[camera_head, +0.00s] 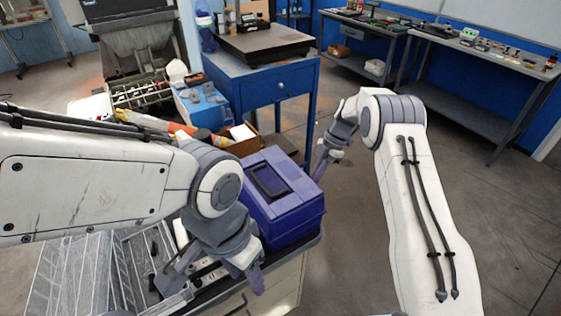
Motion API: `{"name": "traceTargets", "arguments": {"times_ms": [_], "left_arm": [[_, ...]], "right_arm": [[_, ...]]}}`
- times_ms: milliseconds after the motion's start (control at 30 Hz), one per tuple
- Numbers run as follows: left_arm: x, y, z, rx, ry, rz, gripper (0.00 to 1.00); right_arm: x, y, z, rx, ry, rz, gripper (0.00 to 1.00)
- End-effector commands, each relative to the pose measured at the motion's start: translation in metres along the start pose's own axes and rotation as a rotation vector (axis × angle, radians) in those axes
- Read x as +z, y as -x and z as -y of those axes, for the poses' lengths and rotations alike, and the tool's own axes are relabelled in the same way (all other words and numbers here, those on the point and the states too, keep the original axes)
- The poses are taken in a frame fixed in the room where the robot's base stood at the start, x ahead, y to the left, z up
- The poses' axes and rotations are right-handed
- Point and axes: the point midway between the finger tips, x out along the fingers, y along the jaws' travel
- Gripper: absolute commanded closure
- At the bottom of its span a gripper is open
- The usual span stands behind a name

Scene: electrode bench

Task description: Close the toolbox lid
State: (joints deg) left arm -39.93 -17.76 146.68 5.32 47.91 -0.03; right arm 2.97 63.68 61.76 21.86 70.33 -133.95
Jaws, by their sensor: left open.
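A blue-purple toolbox (290,225) stands on a bench near the middle of the view. Its lid (290,178) has a dark recessed handle on top and lies over the box. I cannot tell whether it is fully shut. My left gripper (212,280) is open, pointing down, at the toolbox's near left corner. The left wrist hides part of the box's left side, and I cannot tell if a finger touches it. My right gripper (324,163) is beyond the toolbox's far right corner, apart from it. Its fingers are too small and edge-on to read.
Grey metal racks (75,275) stand left of the toolbox, partly under my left arm. Behind it are an open cardboard box (244,147), a light blue case (203,108) and a blue cabinet (262,87). The floor (500,220) on the right is clear.

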Motion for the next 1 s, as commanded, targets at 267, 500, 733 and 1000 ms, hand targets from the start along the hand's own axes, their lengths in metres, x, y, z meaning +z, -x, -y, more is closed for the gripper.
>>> {"name": "traceTargets", "arguments": {"times_ms": [267,500,733,1000], "left_arm": [[0.001,-0.011,0.001,0.000,0.000,0.000,0.50],[0.001,-0.011,0.001,0.000,0.000,0.000,0.50],[0.001,-0.010,0.001,0.000,0.000,0.000,0.50],[-0.001,0.010,-0.001,0.000,0.000,0.000,0.50]], "right_arm": [[0.007,-0.009,0.002,0.000,-0.002,0.001,1.00],[0.009,-0.011,0.003,-0.001,-0.005,0.001,1.00],[0.008,-0.011,0.004,-0.003,-0.005,0.002,1.00],[-0.012,0.027,0.000,0.002,0.001,0.004,1.00]]}}
